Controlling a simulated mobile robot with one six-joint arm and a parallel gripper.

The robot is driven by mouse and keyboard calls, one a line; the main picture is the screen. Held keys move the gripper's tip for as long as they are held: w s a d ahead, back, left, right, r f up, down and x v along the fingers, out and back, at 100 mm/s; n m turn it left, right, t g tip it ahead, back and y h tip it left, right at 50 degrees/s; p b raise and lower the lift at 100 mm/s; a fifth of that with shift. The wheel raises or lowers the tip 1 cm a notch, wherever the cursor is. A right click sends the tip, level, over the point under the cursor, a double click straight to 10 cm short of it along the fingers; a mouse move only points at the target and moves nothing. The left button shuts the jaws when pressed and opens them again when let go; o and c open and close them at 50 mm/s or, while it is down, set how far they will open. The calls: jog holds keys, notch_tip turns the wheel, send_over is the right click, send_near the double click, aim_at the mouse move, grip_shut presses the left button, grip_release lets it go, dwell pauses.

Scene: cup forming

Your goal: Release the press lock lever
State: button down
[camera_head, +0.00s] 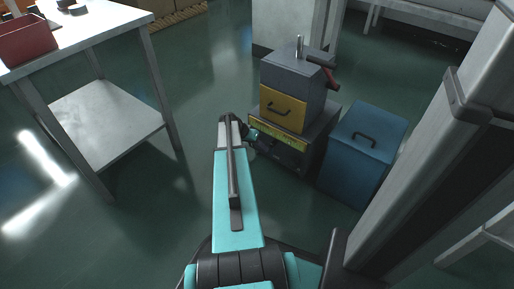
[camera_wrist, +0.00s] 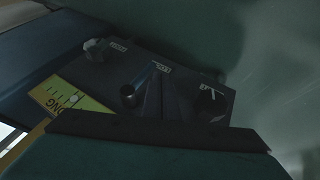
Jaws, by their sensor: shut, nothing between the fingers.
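The press (camera_head: 290,82) stands on a dark base with a control panel (camera_head: 283,150) low on its front. In the wrist view the dark panel (camera_wrist: 100,72) fills the middle. A short metal lever with a round end (camera_wrist: 128,95) sticks out under a small white label that is hard to read; it looks like the lock lever. My gripper (camera_wrist: 168,82) is shut and empty, its dark fingers close to the right of this lever. I cannot tell whether they touch. In the head view my wrist is at the panel and hides part of it.
A grey knob (camera_wrist: 96,49) sits left of the lever and a dark round control (camera_wrist: 211,103) right. A blue bin (camera_head: 362,150) stands close right. A metal table (camera_head: 105,120) is left, with open floor between.

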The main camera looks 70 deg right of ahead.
jog(key=shift+s, duration=0.45)
